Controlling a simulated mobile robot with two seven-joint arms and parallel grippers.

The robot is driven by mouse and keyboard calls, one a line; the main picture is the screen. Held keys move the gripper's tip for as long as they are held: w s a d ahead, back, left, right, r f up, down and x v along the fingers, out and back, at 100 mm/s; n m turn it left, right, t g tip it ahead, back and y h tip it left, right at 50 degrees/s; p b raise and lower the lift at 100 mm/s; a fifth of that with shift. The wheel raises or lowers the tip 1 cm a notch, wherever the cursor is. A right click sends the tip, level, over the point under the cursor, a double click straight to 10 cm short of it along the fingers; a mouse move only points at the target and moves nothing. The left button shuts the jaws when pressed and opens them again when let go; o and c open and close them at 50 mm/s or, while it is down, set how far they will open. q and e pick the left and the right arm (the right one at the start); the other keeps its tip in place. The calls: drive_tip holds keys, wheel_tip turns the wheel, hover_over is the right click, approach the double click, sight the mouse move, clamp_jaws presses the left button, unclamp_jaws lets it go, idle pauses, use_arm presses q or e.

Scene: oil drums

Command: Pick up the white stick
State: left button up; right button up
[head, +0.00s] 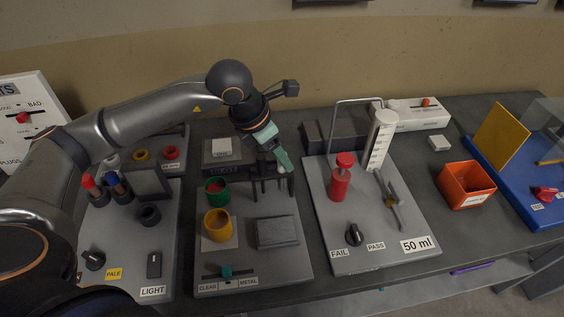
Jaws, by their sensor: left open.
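My left gripper (281,158) comes in from the upper left and points down and to the right, with green fingers. It is open, just above a small dark rack (270,187) with upright prongs on the middle panel. A small pale tip shows right beside the fingertips. It may be part of the white stick, but it is too small and too covered by the fingers to be sure. I cannot tell whether the fingers touch it. My right gripper is not in view.
The middle panel also holds a green cup (217,190), a yellow cup (217,225) and a grey block (277,232). To the right stand a red plunger piece (339,182), a tall white graduated cylinder (379,143) under a metal frame, and an orange bin (466,186).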

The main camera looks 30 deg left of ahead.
sight(282, 173)
use_arm(q)
drive_tip(key=shift+x, duration=1.3)
drive_tip(key=shift+w, duration=0.1)
clamp_jaws()
